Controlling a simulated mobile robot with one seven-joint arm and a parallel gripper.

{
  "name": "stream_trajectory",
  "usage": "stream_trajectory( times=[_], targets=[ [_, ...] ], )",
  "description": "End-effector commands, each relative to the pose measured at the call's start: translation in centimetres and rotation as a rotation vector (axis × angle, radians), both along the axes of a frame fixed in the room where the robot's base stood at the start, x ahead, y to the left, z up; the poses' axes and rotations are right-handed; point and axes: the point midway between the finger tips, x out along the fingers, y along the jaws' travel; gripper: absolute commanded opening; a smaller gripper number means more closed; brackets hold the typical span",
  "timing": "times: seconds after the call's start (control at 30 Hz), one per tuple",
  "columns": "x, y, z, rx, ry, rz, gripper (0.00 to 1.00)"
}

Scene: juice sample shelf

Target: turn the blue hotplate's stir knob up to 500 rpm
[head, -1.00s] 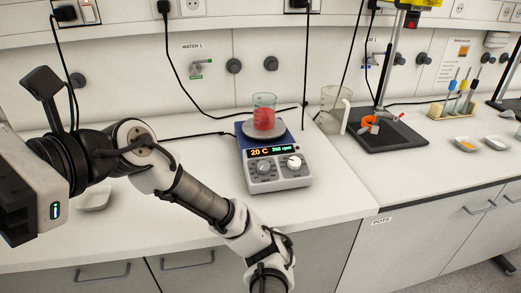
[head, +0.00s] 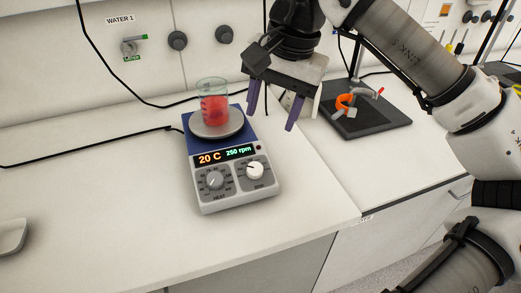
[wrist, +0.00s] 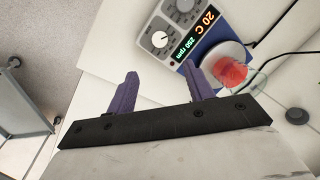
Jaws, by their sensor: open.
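The blue hotplate (head: 201,149) stands on the white bench with its grey control panel facing me. Its display (head: 224,155) reads 20 C and 250 rpm. The white stir knob (head: 255,170) is at the panel's right, beside the grey heat knob (head: 215,180). A beaker of red liquid (head: 214,104) sits on the round plate. My gripper (head: 270,113) is open and empty, with purple fingers, above and to the right of the hotplate, apart from the knob. In the wrist view, the stir knob (wrist: 159,39) shows beyond the fingertips (wrist: 162,72).
A dark stand base (head: 362,118) with an orange clamp (head: 345,102) is on the bench to the right. A black cable (head: 90,147) runs behind the hotplate's left. A white dish (head: 12,236) lies at far left. Bench in front of the hotplate is clear.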

Motion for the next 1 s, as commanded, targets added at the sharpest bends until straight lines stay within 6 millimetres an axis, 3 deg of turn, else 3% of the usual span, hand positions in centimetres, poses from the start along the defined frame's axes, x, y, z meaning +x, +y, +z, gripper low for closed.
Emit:
stream_trajectory(
  times=[0.17, 0.6, 0.8, 1.0],
  targets=[
    [0.1, 0.4, -2.1, 0.0, 0.004, 0.002, 0.52],
    [0.7, 2.2, -10.7, 0.004, 0.003, 0.003, 0.52],
    [0.9, 2.6, -12.8, 0.003, 0.003, 0.002, 0.52],
    [1.0, 2.7, -13.3, 0.004, 0.001, 0.002, 0.52]
  ],
)
